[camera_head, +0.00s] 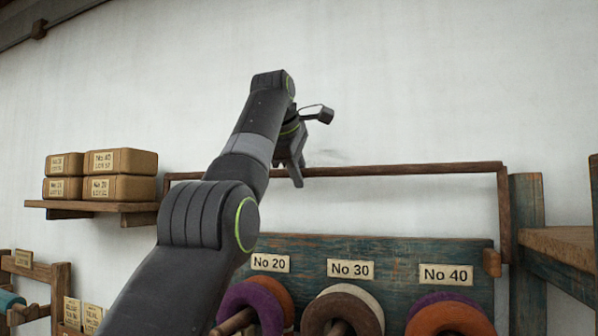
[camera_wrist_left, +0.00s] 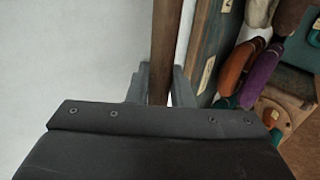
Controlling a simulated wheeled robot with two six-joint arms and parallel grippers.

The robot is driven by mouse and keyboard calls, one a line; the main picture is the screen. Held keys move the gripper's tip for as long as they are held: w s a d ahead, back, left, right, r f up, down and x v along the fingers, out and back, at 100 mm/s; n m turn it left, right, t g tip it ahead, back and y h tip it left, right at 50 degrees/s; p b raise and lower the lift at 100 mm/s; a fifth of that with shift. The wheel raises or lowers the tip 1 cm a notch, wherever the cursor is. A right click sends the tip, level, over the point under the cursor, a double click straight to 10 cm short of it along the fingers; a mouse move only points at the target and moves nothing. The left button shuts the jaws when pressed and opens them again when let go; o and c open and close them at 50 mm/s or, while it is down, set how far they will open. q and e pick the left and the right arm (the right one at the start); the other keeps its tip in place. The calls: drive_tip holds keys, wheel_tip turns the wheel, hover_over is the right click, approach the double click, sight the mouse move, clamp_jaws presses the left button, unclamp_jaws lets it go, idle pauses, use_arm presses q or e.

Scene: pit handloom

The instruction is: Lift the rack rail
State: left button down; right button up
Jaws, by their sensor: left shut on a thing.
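The rack rail (camera_head: 400,169) is a thin brown wooden bar running across the wall above the yarn rack (camera_head: 390,250). Side arms come down from its ends, and the right one meets a wooden block beside the rack. My left gripper (camera_head: 298,178) reaches the bar left of its middle, with the fingers pointing down. In the left wrist view the bar (camera_wrist_left: 165,45) runs between the two fingers of my left gripper (camera_wrist_left: 158,84), which is shut on it. The bar stands above the rack's top edge. My right gripper is not in view.
Yarn rings in purple, orange and cream hang on pegs under labels No 20, No 30 and No 40 (camera_head: 446,275). A shelf (camera_head: 95,206) with several boxes (camera_head: 120,162) is at the left. A wooden frame (camera_head: 527,250) stands at the right. The wall above is bare.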

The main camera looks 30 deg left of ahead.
use_arm(q)
drive_tip(key=shift+w+f, duration=0.1)
drive_tip(key=shift+f, duration=0.15)
drive_tip(key=c, duration=1.5)
unclamp_jaws()
drive_tip(key=shift+o, duration=0.8)
drive_tip(key=shift+w+a, duration=0.1)
drive_tip(key=shift+w, duration=0.15)
